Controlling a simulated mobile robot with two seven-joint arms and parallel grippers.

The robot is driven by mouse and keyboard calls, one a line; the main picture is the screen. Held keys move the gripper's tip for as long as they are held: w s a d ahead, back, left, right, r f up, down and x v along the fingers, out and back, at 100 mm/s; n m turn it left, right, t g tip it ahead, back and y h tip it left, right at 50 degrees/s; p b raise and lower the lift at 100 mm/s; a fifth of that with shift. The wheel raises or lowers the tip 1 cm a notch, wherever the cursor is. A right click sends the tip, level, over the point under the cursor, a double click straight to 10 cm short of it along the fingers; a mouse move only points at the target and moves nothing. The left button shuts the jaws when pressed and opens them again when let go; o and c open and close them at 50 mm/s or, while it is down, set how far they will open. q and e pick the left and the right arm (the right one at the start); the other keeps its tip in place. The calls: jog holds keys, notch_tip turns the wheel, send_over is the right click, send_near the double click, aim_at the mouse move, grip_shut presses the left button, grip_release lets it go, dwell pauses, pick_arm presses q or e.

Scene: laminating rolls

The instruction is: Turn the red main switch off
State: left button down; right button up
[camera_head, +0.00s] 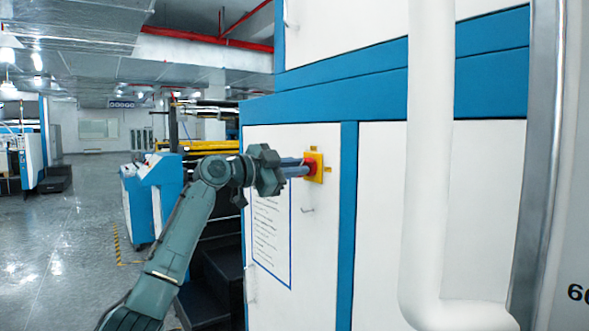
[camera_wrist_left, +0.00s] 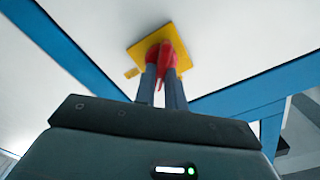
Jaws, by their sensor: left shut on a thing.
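The red main switch (camera_head: 309,165) sits on a yellow square plate (camera_head: 317,167) on the white cabinet panel. In the left wrist view the red switch (camera_wrist_left: 162,60) shows its narrow grip between the two fingers, in front of the yellow plate (camera_wrist_left: 172,38). My left gripper (camera_head: 303,168) reaches in from the left at the switch's height and is shut on it, with one finger on each side of the red grip. The fingers hide part of the switch. My right gripper is in neither view.
The white cabinet (camera_head: 374,220) has blue frame strips. A printed notice (camera_head: 271,235) hangs below my left gripper. A thick white pipe (camera_head: 428,160) stands at the right. Blue-and-white consoles (camera_head: 160,190) stand behind my left arm. The floor at the left is open.

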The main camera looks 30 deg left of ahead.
pick_arm(q)
jog(key=shift+d+f+m+b, duration=0.15)
jog(key=shift+m+b, duration=0.1)
jog(key=shift+m, duration=2.05)
jog(key=shift+a+f+m+b, duration=0.15)
jog(key=shift+m+b, duration=0.1)
jog(key=shift+m, duration=2.05)
jog(key=shift+d, duration=0.1)
jog(key=c, duration=1.5)
grip_release()
jog(key=shift+o, duration=0.2)
jog(key=shift+s, duration=0.1)
